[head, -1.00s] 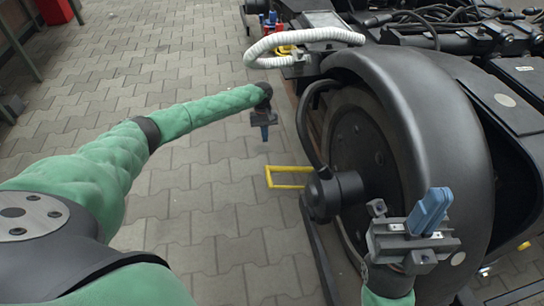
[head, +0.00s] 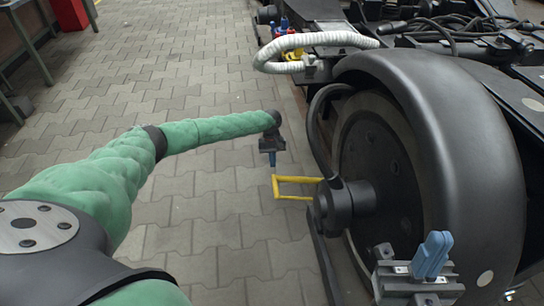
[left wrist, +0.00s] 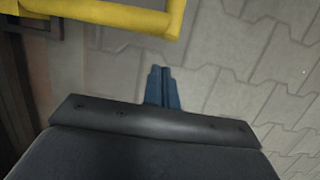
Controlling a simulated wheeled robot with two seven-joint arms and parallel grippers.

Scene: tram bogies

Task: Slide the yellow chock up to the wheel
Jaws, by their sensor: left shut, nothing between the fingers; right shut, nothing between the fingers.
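The yellow chock's bar handle (head: 277,187) shows in the head view at the left side of the big wheel (head: 378,165), partly hidden behind the dark axle hub. In the left wrist view a yellow bar (left wrist: 130,15) crosses the top left. My left gripper (head: 271,160) hangs fingers down just left of and above the yellow frame, shut and empty; its blue fingertips (left wrist: 163,85) show together in the left wrist view, apart from the bar. My right gripper (head: 433,255) is shut and empty, blue fingers up, in front of the wheel's lower part.
A black fender (head: 465,130) arches over the wheel. A white ribbed hose (head: 315,39) and a dark hose run beside it. A dark rail runs along the ground by the wheel. Open paving (head: 215,185) lies to the left.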

